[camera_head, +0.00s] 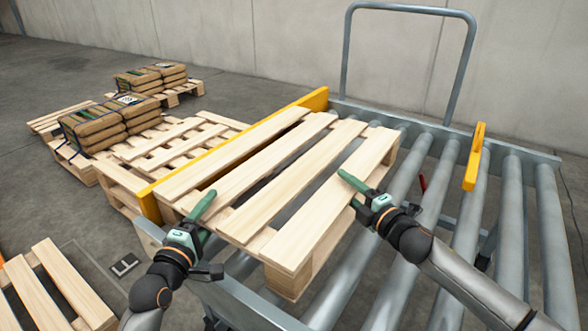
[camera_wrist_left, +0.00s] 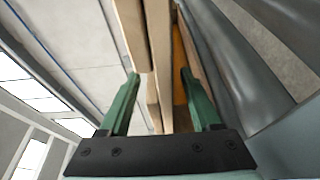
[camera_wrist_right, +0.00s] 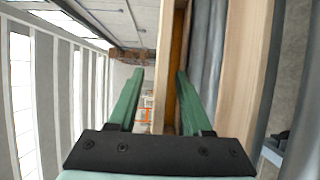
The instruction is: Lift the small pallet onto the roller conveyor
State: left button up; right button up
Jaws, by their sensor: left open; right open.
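The small pallet (camera_head: 325,200) is pale wood with several top slats. It lies over the left part of the roller conveyor (camera_head: 508,220), along a yellow guide rail. It looks level and appears to rest on the rollers; its underside is mostly hidden. My left gripper (camera_head: 206,204) is open at the pallet's near left end, with board edges between its fingers in the left wrist view (camera_wrist_left: 158,90). My right gripper (camera_head: 354,184) is open at the pallet's right side, with wood between its fingers in the right wrist view (camera_wrist_right: 158,85). Contact cannot be told.
The yellow rail (camera_head: 240,150) borders the pallet's left side, and a yellow stop (camera_head: 474,157) stands at right. A grey hoop frame (camera_head: 410,8) rises behind. Pallets with stacked brown sacks (camera_head: 98,127) are at left. Another pallet (camera_head: 58,275) lies front left. Rollers at right are free.

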pick_arm(q)
jog(key=shift+x, duration=1.25)
pick_arm(e)
jog(key=shift+x, duration=1.25)
pick_arm(q)
jog(key=shift+c, duration=0.4)
pick_arm(e)
jog(key=shift+c, duration=0.4)
pick_arm(q)
jog(key=c, duration=0.6)
pick_arm(e)
jog(key=c, duration=0.6)
pick_arm(q)
grip_shut()
pick_arm(e)
grip_shut()
